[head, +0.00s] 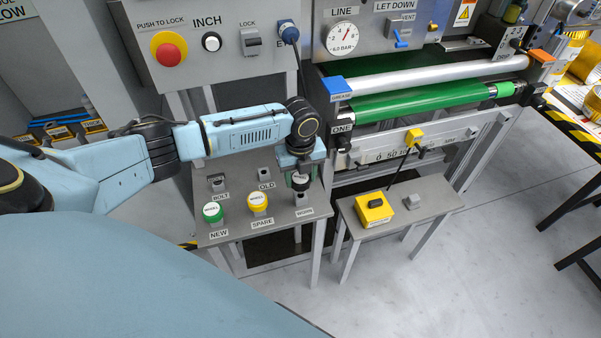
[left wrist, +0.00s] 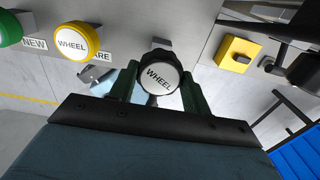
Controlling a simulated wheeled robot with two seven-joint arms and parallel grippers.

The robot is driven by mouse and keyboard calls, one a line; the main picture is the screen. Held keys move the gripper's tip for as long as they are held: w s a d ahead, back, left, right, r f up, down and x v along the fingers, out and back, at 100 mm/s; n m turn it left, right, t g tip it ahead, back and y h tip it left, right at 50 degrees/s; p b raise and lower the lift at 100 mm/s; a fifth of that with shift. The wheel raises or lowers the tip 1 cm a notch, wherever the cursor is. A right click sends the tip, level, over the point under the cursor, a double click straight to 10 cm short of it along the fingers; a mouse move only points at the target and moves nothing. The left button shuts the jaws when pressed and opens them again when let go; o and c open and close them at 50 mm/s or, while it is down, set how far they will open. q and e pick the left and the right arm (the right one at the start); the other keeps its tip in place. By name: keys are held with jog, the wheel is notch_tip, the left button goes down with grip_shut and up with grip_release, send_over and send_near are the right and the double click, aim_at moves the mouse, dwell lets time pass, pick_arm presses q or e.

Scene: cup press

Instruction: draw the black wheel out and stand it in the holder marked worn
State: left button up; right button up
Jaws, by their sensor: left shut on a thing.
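The black wheel (head: 300,183) has a white face reading WHEEL. My left gripper (head: 301,172) points down and is shut on it at the holder marked WORN (head: 303,198) on the small grey stand. In the left wrist view the black wheel (left wrist: 159,73) sits between the two dark green fingers of my left gripper (left wrist: 158,88), face toward the camera. The wheel and gripper cover much of the worn holder, so I cannot tell whether the wheel rests in it or hangs just above. My right gripper is not in view.
A green wheel (head: 213,211) stands at NEW and a yellow wheel (head: 258,202) at SPARE. The BOLT (head: 217,183) and OLD (head: 265,185) posts are behind them. A low bench (head: 420,209) with a yellow block (head: 374,209) stands right. The roller machine (head: 430,100) is behind.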

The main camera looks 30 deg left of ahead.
aim_at(301, 178)
pick_arm(q)
jog(key=shift+p, duration=0.3)
dwell(0.5)
jog(key=shift+p, duration=0.55)
dwell(1.2)
jog(key=shift+f+b, duration=1.3)
jog(key=shift+f, duration=0.7)
jog(key=o, duration=1.1)
jog(key=shift+o, duration=0.2)
notch_tip(301, 178, up, 13)
jog(key=shift+r+p, duration=0.2)
jog(key=shift+p, duration=1)
